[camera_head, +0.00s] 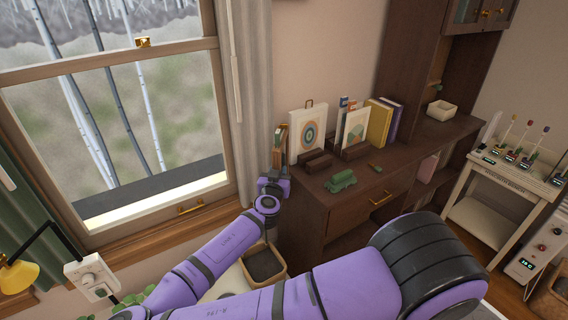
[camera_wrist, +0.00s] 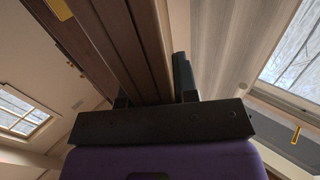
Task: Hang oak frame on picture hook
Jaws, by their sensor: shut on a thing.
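My gripper (camera_head: 277,163) is at the left end of the dark wooden cabinet, near the curtain. It is shut on a narrow wooden piece, which I take to be the oak frame (camera_head: 281,136), seen nearly edge-on and upright above the jaws. In the wrist view, brown wood (camera_wrist: 149,45) rises between the dark fingers of my gripper (camera_wrist: 153,92); its far end is out of view. The frame's face is hidden in both views. I cannot make out a picture hook on the wall.
The cabinet top (camera_head: 390,165) holds a target picture (camera_head: 307,132) with a loop on top, books (camera_head: 379,123), a green object (camera_head: 340,181) and a small box (camera_head: 441,110). A window (camera_head: 115,120) and grey curtain (camera_head: 249,90) are left. Bare wall (camera_head: 330,50) is above the cabinet.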

